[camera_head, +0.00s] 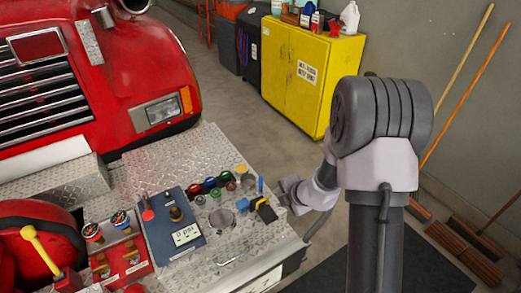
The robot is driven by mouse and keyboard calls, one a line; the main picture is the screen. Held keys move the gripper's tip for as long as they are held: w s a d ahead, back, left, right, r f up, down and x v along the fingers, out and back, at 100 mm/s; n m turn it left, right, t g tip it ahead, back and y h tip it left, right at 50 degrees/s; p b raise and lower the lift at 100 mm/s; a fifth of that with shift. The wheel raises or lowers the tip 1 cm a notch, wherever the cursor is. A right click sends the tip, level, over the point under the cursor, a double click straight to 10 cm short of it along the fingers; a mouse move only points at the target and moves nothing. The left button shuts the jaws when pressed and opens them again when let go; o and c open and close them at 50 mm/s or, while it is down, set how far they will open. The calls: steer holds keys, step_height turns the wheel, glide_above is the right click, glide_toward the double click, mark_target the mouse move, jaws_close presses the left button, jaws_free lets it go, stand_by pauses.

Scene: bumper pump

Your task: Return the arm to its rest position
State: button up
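My arm rises at the right of the head view and bends down and left over the pump panel (240,245). My gripper (264,209) is small and dark at the arm's end, low over the right edge of the panel, close to the small knobs there. Its fingertips are too small and too mixed with the panel parts to show whether they are open or shut, or whether they touch anything. A blue display box (172,222) reading "0 psi" stands to its left, with a red-tipped lever (148,214).
Red truck front (100,70) fills the upper left. A yellow lever (38,248) and gauges (121,219) are at lower left. A yellow cabinet (305,72) with bottles stands behind the arm. Brooms (465,85) lean on the right wall. The floor (225,100) between truck and cabinet is clear.

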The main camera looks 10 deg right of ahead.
steer(key=s+a+r+n+y+b, duration=0.2)
steer(key=s+a+r+n+b, duration=0.15)
steer(key=a+n+b, duration=0.6)
steer(key=s+a+r+n+y+b, duration=0.2)
steer(key=s+a+n+b, duration=0.3)
steer(key=n, duration=0.7)
steer(key=s+d+f+n+h+b, duration=0.2)
steer(key=s+n+b, duration=0.5)
steer(key=n, duration=0.5)
steer(key=s+d+f+n+g+h+b, duration=0.1)
steer(key=s+f+n+b, duration=0.4)
steer(key=s+n, duration=0.6)
steer(key=shift+s+d+f+n+h+b, duration=0.15)
steer(key=shift+s+d+n+h+b, duration=0.1)
steer(key=shift+d+n+h+b, duration=0.55)
steer(key=shift+o, duration=0.4)
steer(key=shift+a, duration=0.1)
